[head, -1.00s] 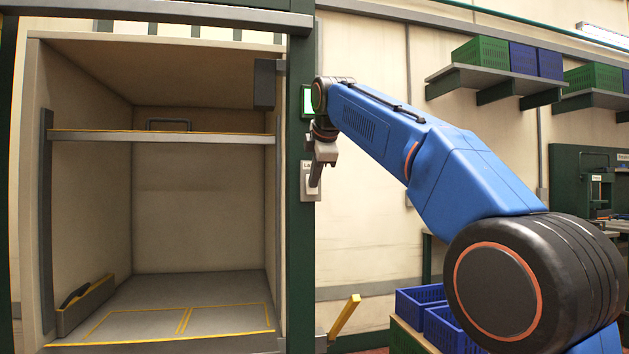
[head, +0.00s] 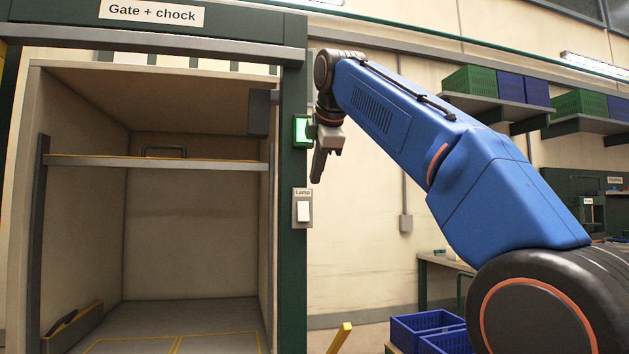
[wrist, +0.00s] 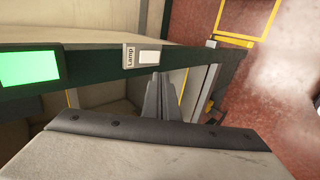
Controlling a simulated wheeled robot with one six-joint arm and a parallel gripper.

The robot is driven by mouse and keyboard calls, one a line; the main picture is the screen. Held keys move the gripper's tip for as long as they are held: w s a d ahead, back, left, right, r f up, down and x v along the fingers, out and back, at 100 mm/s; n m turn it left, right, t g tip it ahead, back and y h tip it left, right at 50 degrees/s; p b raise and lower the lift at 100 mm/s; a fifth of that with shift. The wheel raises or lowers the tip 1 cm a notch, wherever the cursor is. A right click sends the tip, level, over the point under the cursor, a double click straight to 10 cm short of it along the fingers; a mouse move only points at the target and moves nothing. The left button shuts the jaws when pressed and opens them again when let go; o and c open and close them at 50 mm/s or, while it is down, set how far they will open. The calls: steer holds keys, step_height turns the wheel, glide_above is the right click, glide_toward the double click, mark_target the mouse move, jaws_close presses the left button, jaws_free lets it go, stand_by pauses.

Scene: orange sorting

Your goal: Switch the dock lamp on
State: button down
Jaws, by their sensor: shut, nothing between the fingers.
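The lamp switch (head: 303,211) is a white rocker on a grey plate labelled "Lamp", fixed to the dark green post (head: 293,260) on the right of the dock. In the wrist view the lamp switch (wrist: 149,57) shows just beyond the fingertips, slightly to their left. My gripper (head: 317,180) is shut and empty, pointing down, above and slightly right of the switch in the head view. In the wrist view my gripper (wrist: 158,78) appears apart from the switch, though the gap is hard to judge. Whether the lamp is lit cannot be told.
A lit green panel (head: 302,130) sits on the post above the switch. The open dock bay (head: 190,230) has a grey gate bar (head: 200,162) across it. Blue crates (head: 425,325) stand low at the right.

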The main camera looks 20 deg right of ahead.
stand_by(0.3)
steer(key=shift+s+f, duration=0.15)
steer(key=shift+f, duration=0.7)
glide_toward(304, 219)
step_height(304, 219, down, 3)
steer(key=w, duration=0.2)
steer(key=shift+w+f, duration=0.3)
steer(key=shift+f, duration=0.05)
steer(key=shift+w+f, duration=0.1)
steer(key=shift+w, duration=0.7)
